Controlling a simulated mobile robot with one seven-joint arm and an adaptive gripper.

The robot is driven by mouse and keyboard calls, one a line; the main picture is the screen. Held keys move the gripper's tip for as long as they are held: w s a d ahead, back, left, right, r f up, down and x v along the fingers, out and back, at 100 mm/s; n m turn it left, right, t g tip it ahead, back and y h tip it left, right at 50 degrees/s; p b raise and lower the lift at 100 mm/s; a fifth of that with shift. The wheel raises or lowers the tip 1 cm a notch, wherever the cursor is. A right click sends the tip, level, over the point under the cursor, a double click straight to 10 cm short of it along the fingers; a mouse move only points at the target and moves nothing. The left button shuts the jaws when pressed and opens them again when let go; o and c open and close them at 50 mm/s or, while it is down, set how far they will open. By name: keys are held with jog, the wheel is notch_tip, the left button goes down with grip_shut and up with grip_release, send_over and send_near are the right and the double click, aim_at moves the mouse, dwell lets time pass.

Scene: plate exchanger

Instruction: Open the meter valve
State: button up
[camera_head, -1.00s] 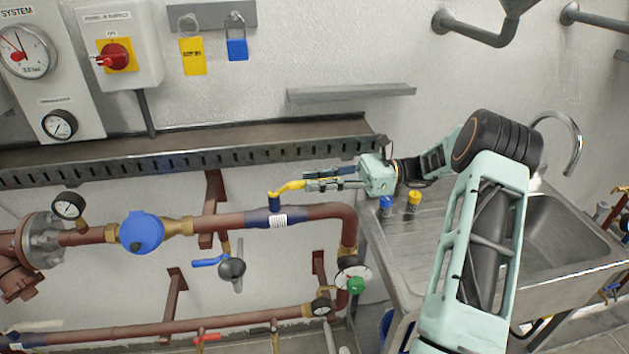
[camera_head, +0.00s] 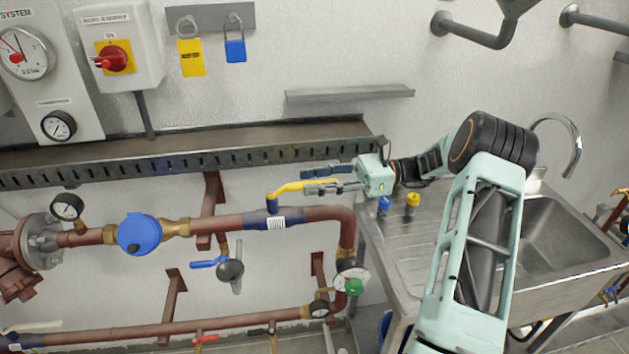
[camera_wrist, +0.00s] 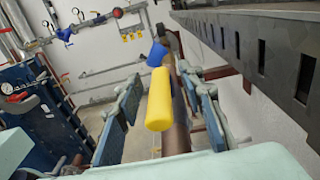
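The meter valve has a yellow lever handle (camera_head: 292,187) on a short blue stem (camera_head: 271,206) above the brown pipe, right of the blue round meter (camera_head: 139,233). The lever points right, toward my gripper, roughly along the pipe. My gripper (camera_head: 304,181) is open, with one finger on each side of the lever. In the wrist view, the yellow lever (camera_wrist: 160,98) lies between the spread fingers, with a visible gap to each. The lever's near end sits between the fingers.
A slotted metal tray (camera_head: 230,150) runs along the wall just above the lever, and it is close at the upper right of the wrist view. A steel sink (camera_head: 550,240) stands under my arm. A blue-handled valve (camera_head: 230,268) hangs below the pipe.

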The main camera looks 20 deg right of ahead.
jog(key=shift+d, duration=0.1)
jog(key=s+d, duration=0.1)
jog(key=d, duration=1)
jog(key=shift+s+d, duration=0.15)
jog(key=shift+d, duration=0.2)
